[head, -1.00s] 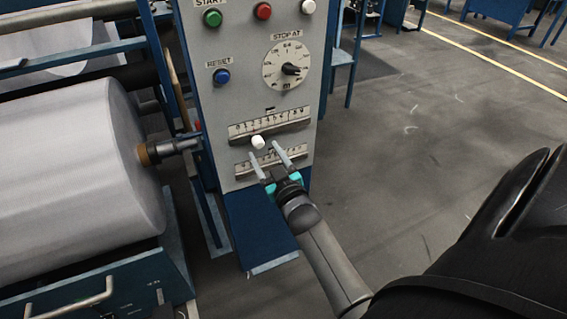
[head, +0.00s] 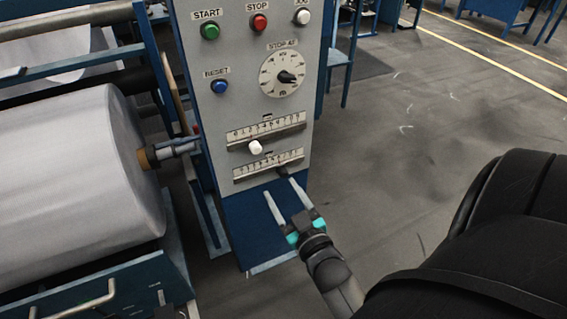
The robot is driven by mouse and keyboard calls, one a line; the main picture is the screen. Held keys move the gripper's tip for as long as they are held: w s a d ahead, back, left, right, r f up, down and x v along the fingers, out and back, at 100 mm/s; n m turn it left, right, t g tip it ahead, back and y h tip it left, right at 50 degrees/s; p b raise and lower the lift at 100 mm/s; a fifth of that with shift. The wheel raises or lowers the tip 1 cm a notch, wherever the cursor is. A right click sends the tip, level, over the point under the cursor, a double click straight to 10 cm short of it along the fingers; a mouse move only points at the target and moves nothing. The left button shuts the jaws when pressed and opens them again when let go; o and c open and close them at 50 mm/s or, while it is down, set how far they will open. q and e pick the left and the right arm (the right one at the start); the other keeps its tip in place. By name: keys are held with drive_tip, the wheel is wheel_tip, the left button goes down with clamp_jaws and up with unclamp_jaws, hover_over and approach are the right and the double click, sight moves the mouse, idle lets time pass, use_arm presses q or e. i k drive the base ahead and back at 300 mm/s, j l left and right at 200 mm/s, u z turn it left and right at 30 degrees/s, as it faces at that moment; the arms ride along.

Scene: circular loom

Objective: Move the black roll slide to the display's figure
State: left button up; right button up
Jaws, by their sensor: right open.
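The grey control panel (head: 232,115) carries two horizontal slides with numbered scales. The black roll slide's dark knob (head: 282,170) sits on the lower scale (head: 255,170), towards its right end. The white knob (head: 255,147) is on the upper scale (head: 285,124), left of its middle. My right gripper (head: 280,188) is open and empty, its two fingers pointing up at the panel just below the lower scale. The fingertips look close below the black knob; I cannot tell whether they touch the panel. No display with a legible figure shows. My left gripper is out of view.
Above the slides are a stop-at dial (head: 283,74), a blue reset button (head: 220,87), a green start button (head: 210,31) and a red stop button (head: 260,22).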

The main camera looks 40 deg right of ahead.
sight(281, 169)
drive_tip(key=z, duration=1.3)
